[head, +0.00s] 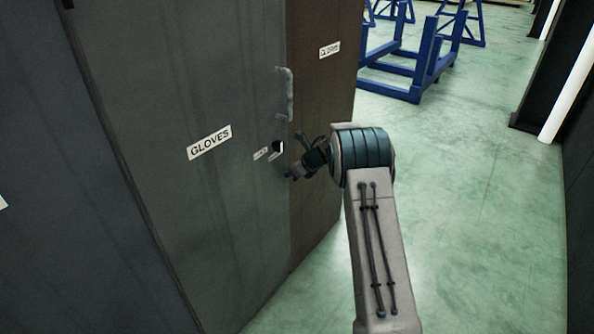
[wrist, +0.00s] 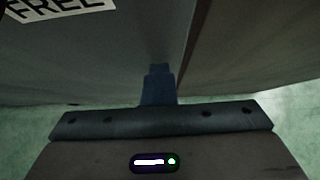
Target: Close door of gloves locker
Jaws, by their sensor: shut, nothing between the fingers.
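The gloves locker door (head: 205,190) is a tall dark grey panel with a "GLOVES" label (head: 209,142) and a vertical handle (head: 285,93) near its right edge. In the wrist view the door (wrist: 90,65) fills the upper left. The door's right edge stands beside a brown panel (head: 325,110). I cannot tell whether the door is flush or slightly ajar. My gripper (head: 290,174) is at the door's right edge, below the handle. In the wrist view its fingers (wrist: 159,70) are together and empty, close against the door's edge area; contact is unclear.
Another dark locker panel (head: 60,190) stands at the left. Blue metal frames (head: 415,65) stand on the green floor (head: 470,190) at the back. A dark post and white pipe (head: 572,80) are at the right. The floor to the right of my arm is clear.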

